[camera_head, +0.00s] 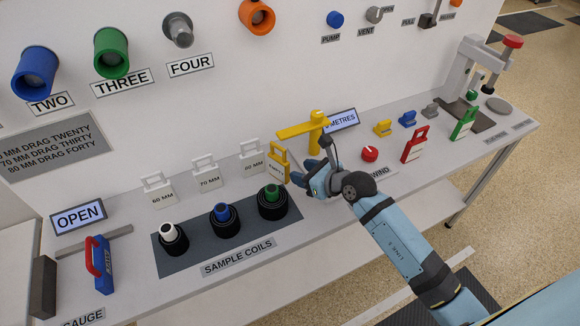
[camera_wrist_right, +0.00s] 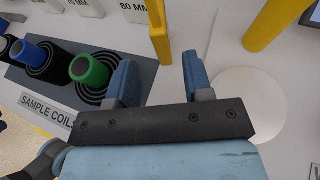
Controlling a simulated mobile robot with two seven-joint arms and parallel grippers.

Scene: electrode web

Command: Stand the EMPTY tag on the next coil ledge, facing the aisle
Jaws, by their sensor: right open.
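The yellow EMPTY tag (camera_head: 277,168) stands upright on the bench beside the white 80 MM tag, behind the green-cored coil. In the right wrist view, the yellow tag (camera_wrist_right: 160,32) shows edge-on beyond the fingertips, cut by the top edge. My right gripper (camera_head: 306,174) is just right of the tag; in its wrist view the gripper (camera_wrist_right: 157,62) is open, with nothing between its fingers. I cannot make out which surface is the coil ledge. My left gripper is not in view.
A yellow post with an arm (camera_head: 314,132) stands close behind my right gripper. Sample coils with white, blue and green cores (camera_head: 272,199) sit on a dark mat (camera_head: 200,258). Red (camera_head: 415,146) and green (camera_head: 463,124) tags stand to the right.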

